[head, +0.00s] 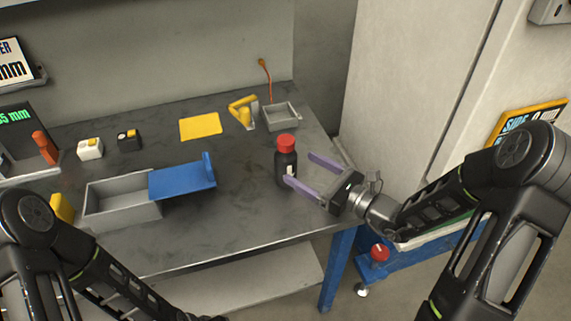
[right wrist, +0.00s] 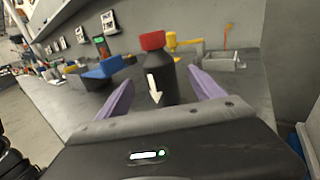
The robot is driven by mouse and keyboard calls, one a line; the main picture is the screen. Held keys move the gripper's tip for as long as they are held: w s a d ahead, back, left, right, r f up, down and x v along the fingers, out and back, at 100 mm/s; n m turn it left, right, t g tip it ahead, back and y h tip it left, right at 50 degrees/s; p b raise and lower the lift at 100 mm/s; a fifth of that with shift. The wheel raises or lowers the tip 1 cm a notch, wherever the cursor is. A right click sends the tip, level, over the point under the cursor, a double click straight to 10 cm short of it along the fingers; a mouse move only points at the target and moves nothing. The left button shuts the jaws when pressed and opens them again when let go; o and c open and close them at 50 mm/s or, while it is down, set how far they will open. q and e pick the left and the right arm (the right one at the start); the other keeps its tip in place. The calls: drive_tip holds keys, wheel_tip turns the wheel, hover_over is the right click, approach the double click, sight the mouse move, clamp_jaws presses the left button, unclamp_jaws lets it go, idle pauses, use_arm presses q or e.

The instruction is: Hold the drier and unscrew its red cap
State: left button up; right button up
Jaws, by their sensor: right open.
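The drier is a dark bottle (head: 286,167) standing upright near the right front part of the grey bench. Its red cap (head: 286,141) sits on top. My right gripper (head: 299,168) is open, its purple fingers pointing at the bottle from the right. In the right wrist view the bottle (right wrist: 157,84) and red cap (right wrist: 152,40) show upright beyond and between the two fingers (right wrist: 160,88), with nothing held. I cannot tell whether a finger touches the bottle. My left arm comes in at the lower left, and its gripper is below the frame edge.
On the bench (head: 235,220) stand a grey bin (head: 122,213) with a blue piece (head: 182,180), a yellow sheet (head: 200,126), a yellow holder (head: 243,111) and a small grey tray (head: 281,117). A pale cabinet (head: 410,90) rises at the right. The bench's front middle is clear.

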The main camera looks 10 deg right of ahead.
sight(295, 164)
drive_tip(key=shift+w+a, duration=0.35)
drive_tip(key=shift+w, duration=0.1)
drive_tip(key=p+x, duration=0.1)
drive_tip(key=x, duration=0.4)
drive_tip(key=shift+a, duration=0.1)
drive_tip(key=shift+c, duration=0.3)
drive_tip(key=shift+r, duration=0.1)
drive_tip(key=c, duration=1.6)
wheel_tip(295, 164, up, 10)
